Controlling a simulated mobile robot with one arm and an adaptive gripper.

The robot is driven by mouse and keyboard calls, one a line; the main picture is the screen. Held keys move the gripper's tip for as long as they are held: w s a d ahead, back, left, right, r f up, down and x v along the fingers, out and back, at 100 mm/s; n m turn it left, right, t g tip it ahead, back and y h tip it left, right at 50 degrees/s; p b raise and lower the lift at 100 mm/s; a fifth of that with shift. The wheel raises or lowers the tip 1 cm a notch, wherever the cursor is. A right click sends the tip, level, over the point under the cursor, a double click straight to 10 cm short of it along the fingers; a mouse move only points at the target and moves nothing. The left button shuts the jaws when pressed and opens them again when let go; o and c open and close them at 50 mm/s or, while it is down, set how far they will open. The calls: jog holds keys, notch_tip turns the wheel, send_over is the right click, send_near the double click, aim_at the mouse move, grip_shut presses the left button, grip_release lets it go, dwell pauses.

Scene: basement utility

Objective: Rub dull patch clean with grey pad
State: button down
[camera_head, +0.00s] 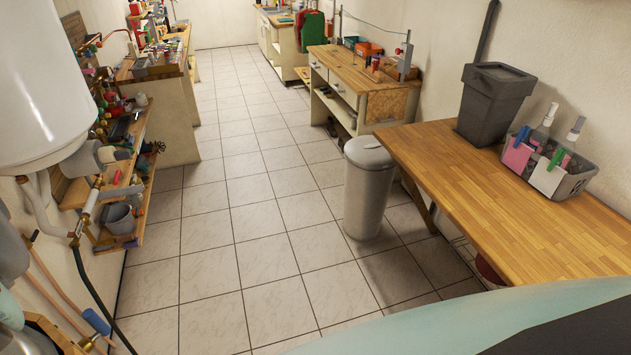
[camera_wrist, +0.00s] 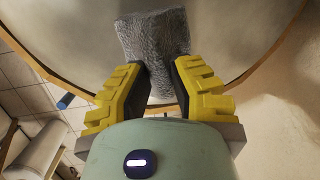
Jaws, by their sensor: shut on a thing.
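My gripper (camera_wrist: 160,75) shows in the wrist view with its yellow-and-black fingers shut on the grey pad (camera_wrist: 153,35). The pad is rough-textured and sticks out beyond the fingertips, over a broad grey surface (camera_wrist: 85,40) with a thin brown rim. I cannot tell whether the pad touches this surface. No dull patch can be made out; the pad and fingers hide part of the surface. The gripper's fingers and the pad are not visible in the head view.
A white tank (camera_head: 45,80) with pipes hangs at the left, above a cluttered shelf (camera_head: 130,175). A blue cylinder (camera_head: 97,322) is at lower left. A grey bin (camera_head: 368,190) stands beside a wooden bench (camera_head: 500,205) holding a basket (camera_head: 570,180). The tiled floor (camera_head: 245,220) between is clear.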

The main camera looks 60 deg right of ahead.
jog(key=shift+s+d+r+p, duration=0.25)
jog(key=shift+s+p, duration=0.25)
jog(key=shift+p, duration=0.9)
jog(key=shift+s+f, duration=0.1)
jog(key=shift+f, duration=0.05)
jog(key=p+v, duration=0.4)
jog(key=v, duration=0.3)
